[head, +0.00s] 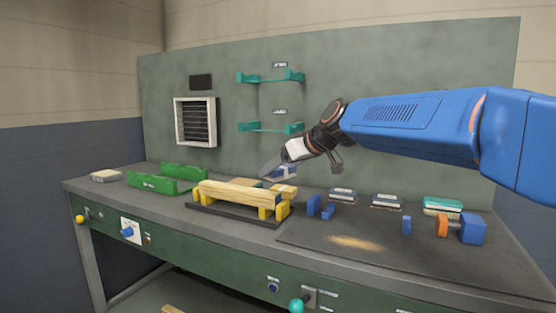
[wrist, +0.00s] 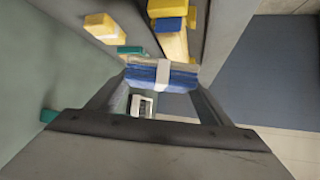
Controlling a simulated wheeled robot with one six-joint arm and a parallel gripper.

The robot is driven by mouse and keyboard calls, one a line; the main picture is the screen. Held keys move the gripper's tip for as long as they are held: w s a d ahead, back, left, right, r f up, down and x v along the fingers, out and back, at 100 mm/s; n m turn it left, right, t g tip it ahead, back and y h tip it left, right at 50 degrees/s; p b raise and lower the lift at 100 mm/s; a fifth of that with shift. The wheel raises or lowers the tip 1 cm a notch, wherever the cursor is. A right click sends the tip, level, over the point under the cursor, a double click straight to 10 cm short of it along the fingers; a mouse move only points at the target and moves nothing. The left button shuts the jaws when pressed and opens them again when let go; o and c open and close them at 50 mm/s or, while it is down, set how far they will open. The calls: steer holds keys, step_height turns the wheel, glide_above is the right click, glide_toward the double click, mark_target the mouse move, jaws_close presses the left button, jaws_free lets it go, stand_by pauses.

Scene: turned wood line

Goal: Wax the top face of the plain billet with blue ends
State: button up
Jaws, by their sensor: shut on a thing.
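A long pale wooden billet (head: 235,193) lies across yellow supports (head: 265,212) on a dark base on the bench. In the wrist view a pale wooden length (wrist: 173,45) shows near the top, with a blue patch (wrist: 168,24) beside yellow parts. My gripper (head: 280,171) is above and behind the billet's right part, apart from it. It is shut on a blue block with a white band (wrist: 162,75), which spans the fingers in the wrist view.
Green brackets (head: 165,180) stand left of the supports. Teal wall brackets (head: 270,127) are behind. A pale dusty patch (head: 355,243) marks the clear front right.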

steer(key=shift+r, duration=1.25)
